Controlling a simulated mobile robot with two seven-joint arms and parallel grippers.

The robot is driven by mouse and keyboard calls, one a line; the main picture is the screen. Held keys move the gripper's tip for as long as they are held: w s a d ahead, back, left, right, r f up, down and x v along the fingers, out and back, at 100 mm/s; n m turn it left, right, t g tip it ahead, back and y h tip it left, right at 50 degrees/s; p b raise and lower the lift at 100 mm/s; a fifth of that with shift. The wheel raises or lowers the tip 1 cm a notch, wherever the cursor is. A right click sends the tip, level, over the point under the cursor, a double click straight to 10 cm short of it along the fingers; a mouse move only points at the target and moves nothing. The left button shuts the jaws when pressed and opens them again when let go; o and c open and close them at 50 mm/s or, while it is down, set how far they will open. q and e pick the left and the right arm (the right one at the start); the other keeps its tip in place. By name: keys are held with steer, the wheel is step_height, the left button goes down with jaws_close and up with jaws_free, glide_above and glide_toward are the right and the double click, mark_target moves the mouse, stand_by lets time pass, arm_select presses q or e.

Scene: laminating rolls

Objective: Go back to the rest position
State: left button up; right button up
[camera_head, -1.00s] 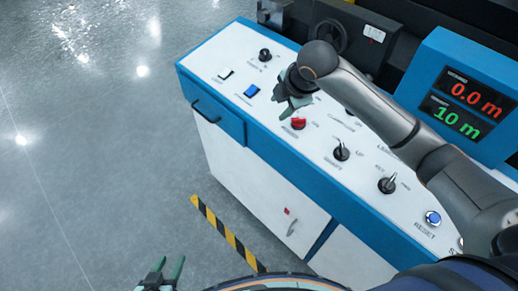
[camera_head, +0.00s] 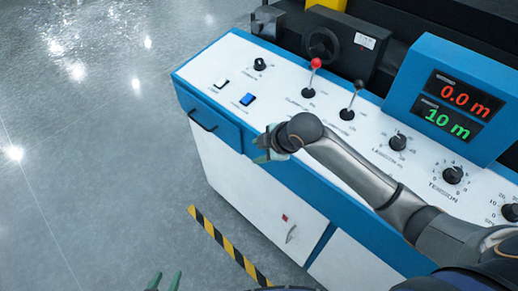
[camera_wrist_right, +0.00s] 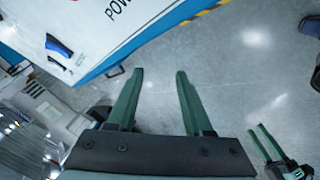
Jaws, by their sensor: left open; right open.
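My right gripper (camera_head: 262,146) is at the front edge of the white and blue control panel (camera_head: 240,62), just above the blue cabinet front. In the right wrist view its two green fingers (camera_wrist_right: 160,74) are spread apart with nothing between them. My left gripper (camera_head: 163,280) shows only as two separated fingertips at the bottom edge of the head view, over the floor, empty. It also seems to show at the lower right of the right wrist view (camera_wrist_right: 268,140). My right arm covers part of the panel's front row of controls.
A red-topped lever (camera_head: 315,64) and a black lever (camera_head: 357,88) stand up from the panel, with black knobs (camera_head: 398,142) to the right. Grey floor (camera_head: 90,170) is open at left, with a striped strip (camera_head: 228,243).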

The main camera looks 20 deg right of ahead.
steer(key=shift+f, duration=0.1)
steer(key=s+a+f+m+t, duration=0.1)
steer(key=s+f+m+t, duration=0.1)
steer(key=s+f+m, duration=0.7)
steer(key=s+d+f+m, duration=0.2)
steer(key=s+f, duration=0.1)
steer(key=s, duration=0.3)
steer(key=s+d+f+m+t+h, duration=0.1)
steer(key=s+d+f+m, duration=0.1)
steer(key=s, duration=0.4)
steer(key=shift+d+f+m, duration=0.15)
steer(key=shift+f+m, duration=0.45)
steer(key=shift+f, duration=0.2)
